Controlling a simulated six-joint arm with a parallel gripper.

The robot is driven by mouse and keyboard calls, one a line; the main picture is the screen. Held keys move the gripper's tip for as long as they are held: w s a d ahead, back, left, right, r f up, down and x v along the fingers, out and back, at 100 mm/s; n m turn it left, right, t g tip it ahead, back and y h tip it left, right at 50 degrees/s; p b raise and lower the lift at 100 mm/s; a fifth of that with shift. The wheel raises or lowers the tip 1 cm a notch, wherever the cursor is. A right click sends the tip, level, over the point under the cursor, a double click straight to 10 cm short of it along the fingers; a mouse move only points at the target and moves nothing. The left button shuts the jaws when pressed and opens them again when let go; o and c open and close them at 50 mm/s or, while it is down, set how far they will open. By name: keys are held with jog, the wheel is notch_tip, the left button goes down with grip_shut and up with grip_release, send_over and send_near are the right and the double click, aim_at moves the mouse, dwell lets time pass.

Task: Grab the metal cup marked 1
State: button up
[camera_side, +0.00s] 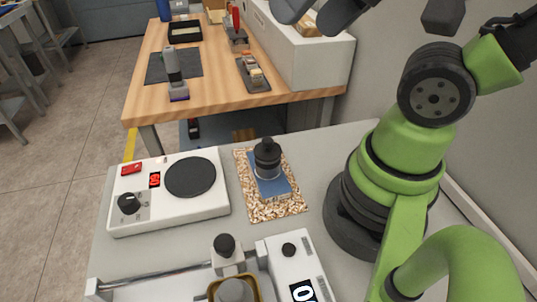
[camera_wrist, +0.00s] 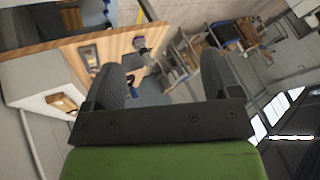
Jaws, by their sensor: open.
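No cup with a readable mark 1 shows in either view. In the side view, a dark lidded container (camera_side: 267,160) stands upright on a blue pad (camera_side: 283,187) over a speckled board (camera_side: 262,208). A greyish metallic round piece (camera_side: 236,291) sits inside a yellow rim at the bottom edge; it is cut off and I cannot tell whether it is a cup. My gripper (camera_wrist: 160,75) is open in the wrist view, with two dark fingers wide apart and nothing between them. Dark parts at the top edge of the side view look like its fingers, high above the bench.
A white hot plate (camera_side: 208,207) with a black disc stands left of the board. A wooden table (camera_side: 218,65) with tools and a white box (camera_side: 312,62) stands behind.

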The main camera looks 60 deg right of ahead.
jog(key=n+g+h, duration=0.2)
jog(key=n+g, duration=0.5)
jog(key=n, duration=0.3)
send_over(266, 141)
notch_tip(266, 141, down, 16)
jog(key=shift+f, duration=0.2)
notch_tip(266, 141, down, 4)
jog(key=shift+r+n, duration=0.1)
jog(key=shift+n, duration=0.3)
jog(key=shift+w+d+f, duration=0.1)
jog(key=shift+f, duration=1.55)
jog(key=shift+d+f, duration=0.1)
jog(key=shift+f, duration=1.55)
jog(key=shift+c, duration=0.4)
jog(key=c, duration=1)
